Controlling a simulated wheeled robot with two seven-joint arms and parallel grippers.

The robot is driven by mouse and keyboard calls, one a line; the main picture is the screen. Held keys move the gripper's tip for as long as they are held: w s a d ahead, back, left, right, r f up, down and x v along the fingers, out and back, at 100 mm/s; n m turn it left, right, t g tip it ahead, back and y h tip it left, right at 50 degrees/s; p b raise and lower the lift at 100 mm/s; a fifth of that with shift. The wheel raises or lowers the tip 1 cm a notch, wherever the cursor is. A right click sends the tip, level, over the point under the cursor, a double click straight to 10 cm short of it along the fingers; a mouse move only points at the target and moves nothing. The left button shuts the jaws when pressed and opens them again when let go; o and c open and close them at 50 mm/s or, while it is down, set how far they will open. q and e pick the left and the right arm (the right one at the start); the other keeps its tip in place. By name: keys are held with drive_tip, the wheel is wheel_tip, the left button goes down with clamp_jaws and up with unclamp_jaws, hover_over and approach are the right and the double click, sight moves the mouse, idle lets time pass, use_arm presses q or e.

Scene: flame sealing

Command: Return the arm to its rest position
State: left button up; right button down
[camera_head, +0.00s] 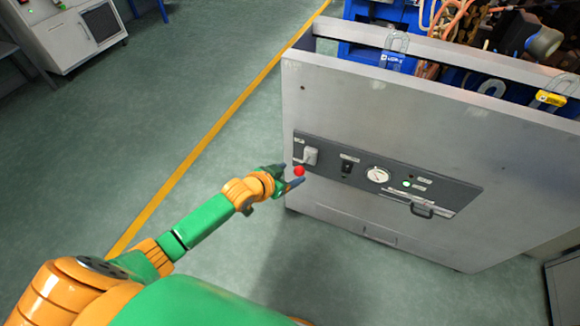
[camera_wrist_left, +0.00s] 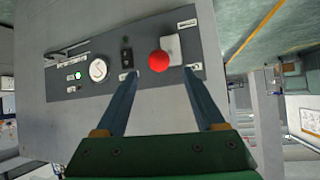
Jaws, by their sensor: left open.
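My left gripper (camera_head: 287,178) is at the left end of the dark control panel (camera_head: 410,190) on the grey machine (camera_head: 400,110). Its two fingers are apart and hold nothing. In the left wrist view the open fingers (camera_wrist_left: 162,95) point at the panel, with a red round button (camera_wrist_left: 159,61) ahead between them. The red button (camera_head: 299,171) shows right at the fingertips in the head view; I cannot tell whether they touch. A pale square switch piece (camera_head: 311,155) sits beside it. My right gripper is not in view.
The panel also carries a round gauge (camera_head: 377,175), a green light (camera_head: 407,184) and a handle (camera_head: 421,210). A white cabinet (camera_head: 75,35) stands at the far left. A yellow floor line (camera_head: 213,137) crosses open green floor left of the machine.

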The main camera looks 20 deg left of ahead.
use_arm(q)
drive_tip(key=shift+s+a+r, duration=0.1)
drive_tip(key=shift+s+r, duration=0.2)
drive_tip(key=shift+f, duration=0.1)
drive_tip(key=s+a+f+n+g+y, duration=0.1)
drive_tip(key=s+a+f+g, duration=0.1)
drive_tip(key=s+f, duration=0.7)
drive_tip(key=s+a+f+n+g+y, duration=0.1)
drive_tip(key=s+a+f+g+y, duration=0.15)
drive_tip(key=s+f, duration=0.65)
drive_tip(key=s+d+f+g, duration=0.15)
drive_tip(key=s+f, duration=0.35)
drive_tip(key=s, duration=0.5)
drive_tip(key=s+d+f+g, duration=0.1)
drive_tip(key=s+f+g, duration=0.25)
drive_tip(key=s, duration=0.65)
wheel_tip(320, 180, up, 13)
drive_tip(key=p, duration=1.3)
drive_tip(key=shift+s+f+m, duration=0.15)
drive_tip(key=shift+s+m, duration=0.15)
